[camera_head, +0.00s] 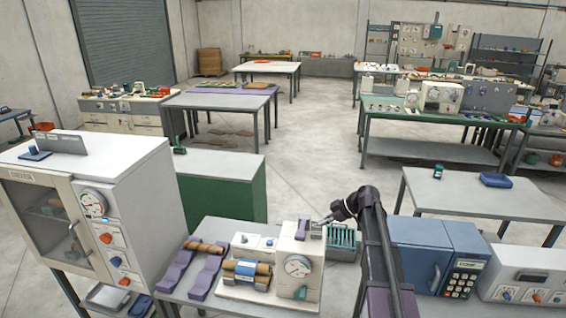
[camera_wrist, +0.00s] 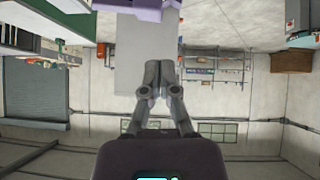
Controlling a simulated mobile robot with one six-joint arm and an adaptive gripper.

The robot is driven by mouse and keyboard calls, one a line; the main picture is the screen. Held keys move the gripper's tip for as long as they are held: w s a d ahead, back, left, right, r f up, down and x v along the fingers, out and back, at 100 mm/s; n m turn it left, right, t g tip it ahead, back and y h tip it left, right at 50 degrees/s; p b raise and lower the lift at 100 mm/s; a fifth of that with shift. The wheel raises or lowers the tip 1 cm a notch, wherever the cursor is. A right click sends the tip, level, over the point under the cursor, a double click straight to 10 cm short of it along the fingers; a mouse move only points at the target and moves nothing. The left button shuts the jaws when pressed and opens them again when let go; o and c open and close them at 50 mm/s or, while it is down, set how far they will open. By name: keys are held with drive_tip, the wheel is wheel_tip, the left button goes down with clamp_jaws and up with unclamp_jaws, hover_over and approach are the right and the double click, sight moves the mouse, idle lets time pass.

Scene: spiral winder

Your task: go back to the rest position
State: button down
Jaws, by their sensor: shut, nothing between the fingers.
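My gripper (camera_head: 318,222) is at the end of my dark arm, just right of and near the top of the white winder (camera_head: 309,250) with its round gauge. I cannot tell the exact gap between them. In the wrist view my gripper (camera_wrist: 162,70) has its two fingers together, with nothing between them. A brown roll with a blue and white band (camera_head: 246,271) lies across the front of the winder.
Purple cradles (camera_head: 206,279) stand left of the winder, with a brown roll across them. A white glass-door cabinet (camera_head: 140,190) is at the left. A blue-fronted box (camera_head: 430,255) stands right of my arm.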

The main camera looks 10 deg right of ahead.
drive_tip(key=s+a+f+m+g+h+b, duration=0.1)
drive_tip(key=s+a+f+m+h+b, duration=0.2)
drive_tip(key=s+f+m+b, duration=0.4)
drive_tip(key=s+a+f+m+g+h+b, duration=0.2)
drive_tip(key=s+a+f+m+h+b, duration=0.2)
drive_tip(key=s+f+b, duration=0.9)
drive_tip(key=s+f+m+h, duration=0.1)
drive_tip(key=s+f+m, duration=0.2)
drive_tip(key=s+f, duration=0.1)
drive_tip(key=shift+s+f+m, duration=0.15)
drive_tip(key=shift+f+m, duration=0.25)
drive_tip(key=shift+f, duration=0.45)
